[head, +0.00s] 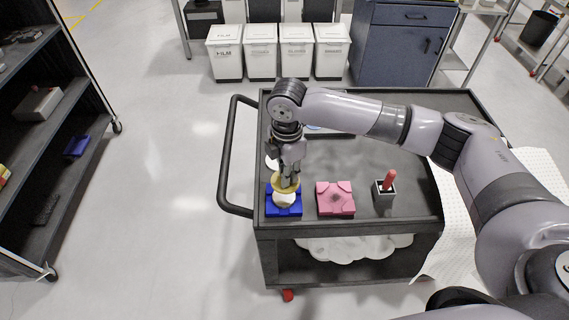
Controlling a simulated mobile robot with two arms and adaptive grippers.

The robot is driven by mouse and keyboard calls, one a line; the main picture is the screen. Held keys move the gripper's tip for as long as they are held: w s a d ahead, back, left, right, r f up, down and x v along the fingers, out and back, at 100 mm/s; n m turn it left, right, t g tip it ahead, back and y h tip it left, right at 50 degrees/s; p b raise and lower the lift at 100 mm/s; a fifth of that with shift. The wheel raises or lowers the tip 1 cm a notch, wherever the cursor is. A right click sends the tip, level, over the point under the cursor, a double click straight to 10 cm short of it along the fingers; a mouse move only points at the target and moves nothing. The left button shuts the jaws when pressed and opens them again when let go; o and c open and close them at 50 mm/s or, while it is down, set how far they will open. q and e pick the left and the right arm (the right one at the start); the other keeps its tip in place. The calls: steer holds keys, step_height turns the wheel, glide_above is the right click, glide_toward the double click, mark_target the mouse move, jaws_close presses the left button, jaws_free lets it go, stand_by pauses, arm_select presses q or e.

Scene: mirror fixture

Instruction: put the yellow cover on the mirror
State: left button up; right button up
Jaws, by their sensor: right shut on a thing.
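My right gripper (289,182) points down over the blue fixture (271,210) at the front left of the cart top. It is shut on the yellow cover (278,184), a yellowish ring-like piece around the fingertips. A pale round piece (285,200), which looks like the mirror, shows just below the cover at the blue fixture. The fingers partly hide the cover, and I cannot tell whether it touches the piece below. My left gripper is not in view.
A pink fixture (335,198) sits just right of the blue one. A red-handled tool (389,180) stands in a small holder (384,194). A white round thing (271,163) lies behind the gripper. The cart's black handle (225,165) is at left. The cart top is clear behind the pink fixture.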

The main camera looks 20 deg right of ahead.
steer(key=shift+w+a+n, duration=0.15)
steer(key=shift+w+n, duration=0.05)
steer(key=shift+n, duration=0.3)
steer(key=shift+w+f+n, duration=0.15)
steer(key=shift+f+n, duration=0.1)
steer(key=shift+n, duration=0.15)
step_height(320, 180, down, 4)
steer(key=b, duration=0.5)
steer(key=shift+f, duration=0.45)
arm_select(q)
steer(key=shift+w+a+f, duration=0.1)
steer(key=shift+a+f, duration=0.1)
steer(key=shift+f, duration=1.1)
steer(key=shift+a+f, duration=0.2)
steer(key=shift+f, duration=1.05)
arm_select(e)
steer(key=shift+f, duration=0.65)
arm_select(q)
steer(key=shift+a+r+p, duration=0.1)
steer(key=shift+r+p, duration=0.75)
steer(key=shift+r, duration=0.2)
arm_select(e)
steer(key=shift+r, duration=0.1)
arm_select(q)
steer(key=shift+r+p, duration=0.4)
arm_select(e)
steer(key=shift+f, duration=0.25)
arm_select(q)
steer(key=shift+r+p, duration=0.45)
